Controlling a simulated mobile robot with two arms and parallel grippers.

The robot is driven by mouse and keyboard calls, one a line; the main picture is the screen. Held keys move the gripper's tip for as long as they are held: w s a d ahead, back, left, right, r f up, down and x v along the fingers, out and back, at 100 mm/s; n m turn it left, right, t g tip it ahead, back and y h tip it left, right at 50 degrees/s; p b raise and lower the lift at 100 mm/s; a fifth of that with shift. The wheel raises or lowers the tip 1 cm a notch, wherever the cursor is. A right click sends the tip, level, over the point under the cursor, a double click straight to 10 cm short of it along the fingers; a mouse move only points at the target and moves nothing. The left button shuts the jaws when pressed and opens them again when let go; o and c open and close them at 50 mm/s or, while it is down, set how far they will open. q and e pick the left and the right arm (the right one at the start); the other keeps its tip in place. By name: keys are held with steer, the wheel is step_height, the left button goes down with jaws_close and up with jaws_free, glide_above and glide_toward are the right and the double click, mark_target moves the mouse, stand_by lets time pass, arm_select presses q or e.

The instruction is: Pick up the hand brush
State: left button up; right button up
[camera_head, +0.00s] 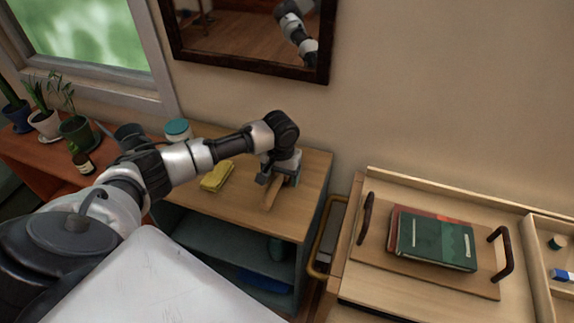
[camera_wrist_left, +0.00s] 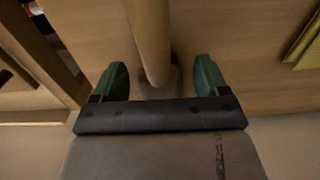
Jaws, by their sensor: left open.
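The hand brush (camera_head: 272,193) lies on the wooden top of a small cabinet, and its tan handle shows below my left gripper (camera_head: 275,179). In the left wrist view the brush handle (camera_wrist_left: 149,35) runs down between the two green fingertips of my open left gripper (camera_wrist_left: 160,78). Gaps show on both sides of the handle, with a wider one on the right. The gripper palm hides the rest of the brush. My right gripper is in neither view.
A yellow cloth (camera_head: 217,176) and a teal-lidded jar (camera_head: 178,130) are on the same cabinet top (camera_head: 311,175). A mirror (camera_head: 250,35) hangs behind. A tray (camera_head: 375,243) with stacked books (camera_head: 436,240) stands right. Potted plants (camera_head: 75,130) stand left.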

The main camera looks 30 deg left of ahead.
arm_select(q)
steer(key=c, duration=1.2)
steer(key=shift+r, duration=0.1)
steer(key=shift+c, duration=0.2)
steer(key=shift+r, duration=0.5)
step_height(320, 180, up, 3)
steer(key=shift+w+f, duration=0.1)
steer(key=w+d+r+b, duration=0.1)
steer(key=d+r, duration=0.6)
steer(key=d, duration=0.4)
steer(key=shift+w+d, duration=0.15)
steer(key=shift+d, duration=0.2)
